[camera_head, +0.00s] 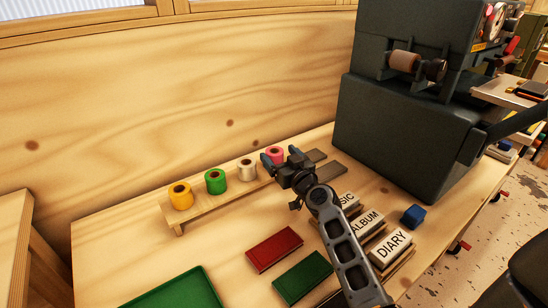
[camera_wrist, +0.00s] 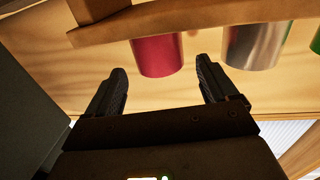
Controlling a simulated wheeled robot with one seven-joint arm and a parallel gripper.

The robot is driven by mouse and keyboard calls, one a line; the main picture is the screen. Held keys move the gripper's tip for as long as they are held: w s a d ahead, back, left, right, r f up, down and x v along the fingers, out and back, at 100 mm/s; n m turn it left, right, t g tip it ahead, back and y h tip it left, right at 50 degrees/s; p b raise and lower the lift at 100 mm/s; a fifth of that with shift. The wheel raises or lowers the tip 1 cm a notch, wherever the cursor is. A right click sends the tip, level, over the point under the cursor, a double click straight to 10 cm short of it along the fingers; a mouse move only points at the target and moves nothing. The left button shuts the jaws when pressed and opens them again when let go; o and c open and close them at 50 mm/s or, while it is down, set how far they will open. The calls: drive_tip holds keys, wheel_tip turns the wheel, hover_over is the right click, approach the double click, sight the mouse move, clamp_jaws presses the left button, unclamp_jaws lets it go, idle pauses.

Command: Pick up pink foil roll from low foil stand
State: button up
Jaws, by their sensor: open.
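The pink foil roll (camera_head: 275,154) stands at the right end of the low wooden foil stand (camera_head: 208,208). Its lower part is partly hidden by my gripper in the head view. In the wrist view, which looks upside down, the pink roll (camera_wrist: 158,54) stands on the stand (camera_wrist: 190,18). My gripper (camera_head: 277,165) is open at the roll. In the wrist view the two fingers lie to either side of the roll's width, with the roll ahead of and between their tips (camera_wrist: 160,72). I cannot tell whether either finger touches it.
Silver (camera_head: 247,170), green (camera_head: 215,182) and yellow (camera_head: 180,195) rolls stand left of the pink one on the stand. Grey plates (camera_head: 325,170) lie to the right. A large dark machine (camera_head: 400,130) stands behind at right. Labelled blocks (camera_head: 390,245) and red and green books (camera_head: 273,249) lie in front.

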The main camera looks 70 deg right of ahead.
sight(272, 148)
drive_tip(key=p+x, duration=0.1)
drive_tip(key=x, duration=0.4)
drive_tip(key=shift+w+f, duration=0.2)
drive_tip(key=c, duration=1)
drive_tip(key=shift+c, duration=0.6)
drive_tip(key=shift+r, duration=0.15)
